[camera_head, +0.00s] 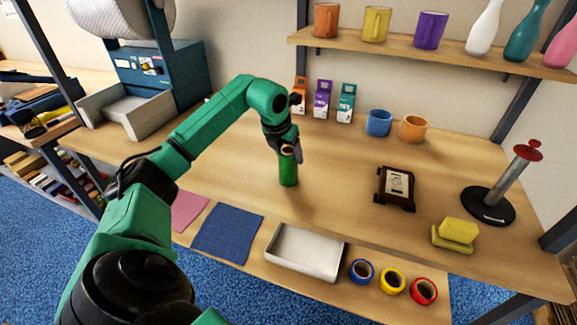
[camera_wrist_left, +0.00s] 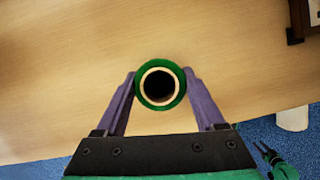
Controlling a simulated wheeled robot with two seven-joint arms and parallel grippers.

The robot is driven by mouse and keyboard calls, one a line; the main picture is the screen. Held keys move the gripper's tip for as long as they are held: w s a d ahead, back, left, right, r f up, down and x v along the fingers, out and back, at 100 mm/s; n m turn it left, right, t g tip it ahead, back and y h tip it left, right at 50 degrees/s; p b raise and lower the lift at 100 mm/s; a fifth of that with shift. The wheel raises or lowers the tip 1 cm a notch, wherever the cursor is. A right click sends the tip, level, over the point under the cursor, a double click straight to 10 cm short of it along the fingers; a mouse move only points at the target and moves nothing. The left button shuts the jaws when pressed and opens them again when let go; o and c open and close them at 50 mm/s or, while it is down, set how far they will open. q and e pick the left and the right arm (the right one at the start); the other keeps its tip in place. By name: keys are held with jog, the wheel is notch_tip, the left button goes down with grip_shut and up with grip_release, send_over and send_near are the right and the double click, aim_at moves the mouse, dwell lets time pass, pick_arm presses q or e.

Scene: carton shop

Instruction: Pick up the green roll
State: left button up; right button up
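The green roll (camera_head: 288,170) is upright at the middle of the wooden table. In the left wrist view the roll (camera_wrist_left: 160,64) shows end-on, with a pale core and a dark hole. My left gripper (camera_head: 290,150) is at its upper end, pointing down. Its two purple fingers (camera_wrist_left: 160,78) lie on either side of the roll and appear to touch it. Whether the roll's foot rests on the table is hard to tell. My right gripper (camera_wrist_left: 264,149) shows small at the lower right of the left wrist view, its fingers apart and nothing between them.
A dark framed stand (camera_head: 396,187) is right of the roll. Blue (camera_head: 378,123) and orange (camera_head: 412,128) mugs and several small boxes stand behind it. A white tray (camera_head: 305,252), blue cloth (camera_head: 228,234) and tape rolls lie in front. The table around the roll is clear.

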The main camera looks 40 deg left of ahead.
pick_arm(q)
grip_shut()
jog(key=shift+r, duration=0.15)
